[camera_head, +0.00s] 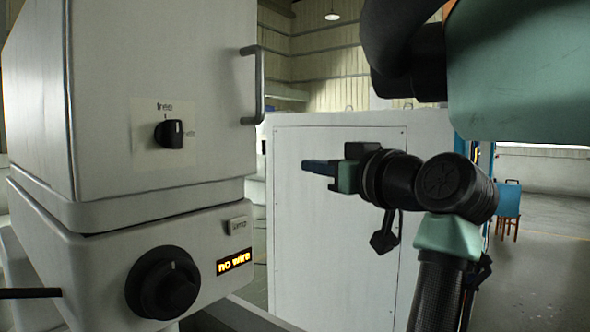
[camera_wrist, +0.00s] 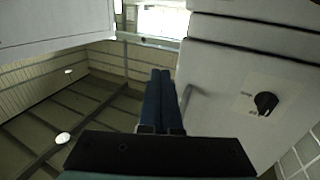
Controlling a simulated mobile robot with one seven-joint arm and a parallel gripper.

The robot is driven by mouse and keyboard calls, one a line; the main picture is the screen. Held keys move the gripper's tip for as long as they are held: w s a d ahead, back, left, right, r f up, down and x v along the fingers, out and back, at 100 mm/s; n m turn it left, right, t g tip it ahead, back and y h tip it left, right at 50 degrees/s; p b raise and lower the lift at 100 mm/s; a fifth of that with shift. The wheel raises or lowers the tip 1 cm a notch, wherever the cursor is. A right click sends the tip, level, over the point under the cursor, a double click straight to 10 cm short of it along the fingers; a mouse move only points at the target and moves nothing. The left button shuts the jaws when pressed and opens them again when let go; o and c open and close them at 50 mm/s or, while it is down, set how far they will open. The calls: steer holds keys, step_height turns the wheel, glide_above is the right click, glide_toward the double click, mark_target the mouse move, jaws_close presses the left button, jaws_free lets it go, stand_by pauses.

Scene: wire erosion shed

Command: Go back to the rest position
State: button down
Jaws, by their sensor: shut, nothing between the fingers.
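My gripper (camera_head: 322,168) is shut and empty, with its blue fingers pointing left in the head view. It is in free air, to the right of the white machine (camera_head: 60,110) and in front of a large white panel cabinet (camera_head: 300,260). In the wrist view the two fingers of my gripper (camera_wrist: 164,80) lie side by side, pressed together. The machine's knob labelled "free" (camera_head: 169,134) also shows in the wrist view (camera_wrist: 265,103). The gripper touches nothing that I can see.
The machine has a metal handle (camera_head: 259,85), a large black dial (camera_head: 163,284) and a lit display (camera_head: 234,262) reading "no wire". A small button (camera_head: 238,226) sits above the display.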

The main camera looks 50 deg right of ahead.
steer(key=w+a+n+t+y+b, duration=0.1)
steer(key=w+a+t, duration=0.2)
steer(key=a, duration=1)
steer(key=w+a+n+t+b, duration=0.15)
steer(key=w+a, duration=0.25)
steer(key=a, duration=0.9)
steer(key=s+a+r+n+t+y, duration=0.1)
steer(key=s+a+t+y, duration=0.2)
steer(key=a, duration=0.6)
steer(key=s+a+r+n+t+y+b, duration=0.1)
steer(key=s+a+t+y, duration=0.2)
steer(key=s+a, duration=0.4)
steer(key=a, duration=0.3)
steer(key=shift+a, duration=0.2)
steer(key=shift+w, duration=0.1)
